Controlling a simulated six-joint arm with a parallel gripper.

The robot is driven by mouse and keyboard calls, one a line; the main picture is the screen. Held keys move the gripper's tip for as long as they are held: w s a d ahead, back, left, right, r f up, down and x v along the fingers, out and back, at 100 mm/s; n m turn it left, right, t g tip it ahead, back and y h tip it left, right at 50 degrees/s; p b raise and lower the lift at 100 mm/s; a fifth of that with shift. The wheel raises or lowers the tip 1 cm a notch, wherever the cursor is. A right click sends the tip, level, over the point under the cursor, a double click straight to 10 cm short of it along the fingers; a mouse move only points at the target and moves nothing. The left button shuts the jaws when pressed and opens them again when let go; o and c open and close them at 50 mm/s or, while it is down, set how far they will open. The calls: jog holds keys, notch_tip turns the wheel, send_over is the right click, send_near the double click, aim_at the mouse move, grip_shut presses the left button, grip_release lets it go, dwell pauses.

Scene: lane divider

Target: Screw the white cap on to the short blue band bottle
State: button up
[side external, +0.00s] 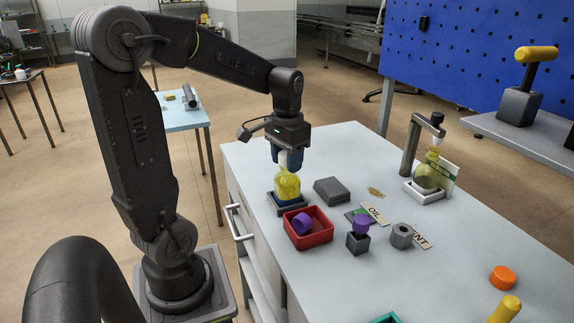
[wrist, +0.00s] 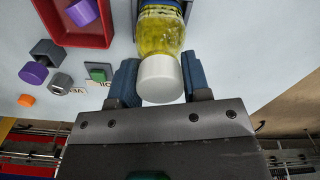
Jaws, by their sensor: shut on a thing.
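The bottle (side external: 287,183) with yellow contents and a blue band low on its side stands upright in a dark square holder (side external: 273,201). My gripper (side external: 288,158) is directly above it, pointing down. The gripper is shut on the white cap (wrist: 160,80), with one blue finger on each side. The cap is in line with the bottle's mouth and appears to meet it. I cannot tell whether the threads are engaged. The bottle's yellow body (wrist: 160,35) shows behind the cap in the wrist view.
A red tray (side external: 309,240) with a purple cap stands close in front of the bottle. A grey block (side external: 332,190) is to its right. Another purple cap on a dark block (side external: 358,243), a hex nut (side external: 401,236) and a second bottle (side external: 428,178) under a stand are farther right.

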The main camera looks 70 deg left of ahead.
jog(key=shift+m, duration=0.8)
jog(key=shift+m, duration=0.9)
jog(key=o, duration=0.6)
jog(key=shift+n, duration=0.9)
